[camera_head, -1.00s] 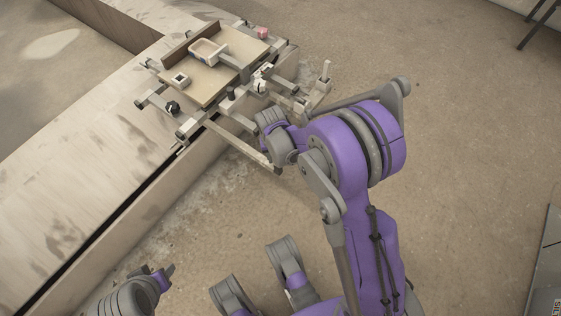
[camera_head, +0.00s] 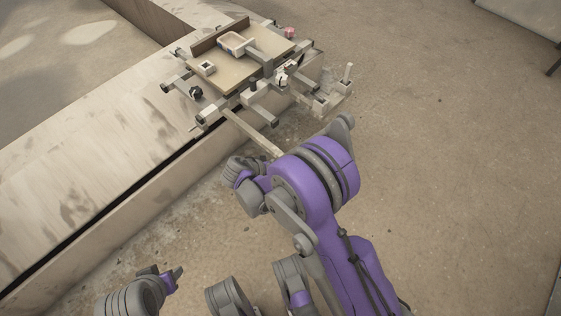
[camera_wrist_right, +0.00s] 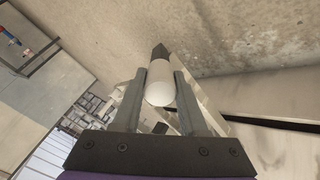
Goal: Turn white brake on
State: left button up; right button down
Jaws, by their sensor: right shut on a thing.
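The wooden carousel board (camera_head: 232,78) with its metal frame sits on the pale ledge in the head view. A small white part with black (camera_head: 283,78) stands on its right side and may be the white brake; its setting is too small to tell. My right gripper (camera_wrist_right: 160,76) is shut on a white rounded piece (camera_wrist_right: 159,86) with a dark pointed end. Whether this piece is the brake I cannot tell. In the head view my right arm's wrist is below the carousel, and its fingertips are hidden. My left gripper (camera_head: 174,278) is low at the left, its opening unclear.
A long bar (camera_head: 250,133) sticks out from the frame toward my right arm. Floor to the right is clear.

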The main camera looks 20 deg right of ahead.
jog(key=shift+s+a+f+t+h, duration=0.3)
jog(key=shift+a+f+h, duration=0.3)
jog(key=shift+f+h, duration=0.15)
jog(key=shift+c, duration=2.2)
grip_release()
jog(key=p+v, duration=0.2)
jog(key=v, duration=0.9)
jog(key=shift+p, duration=0.35)
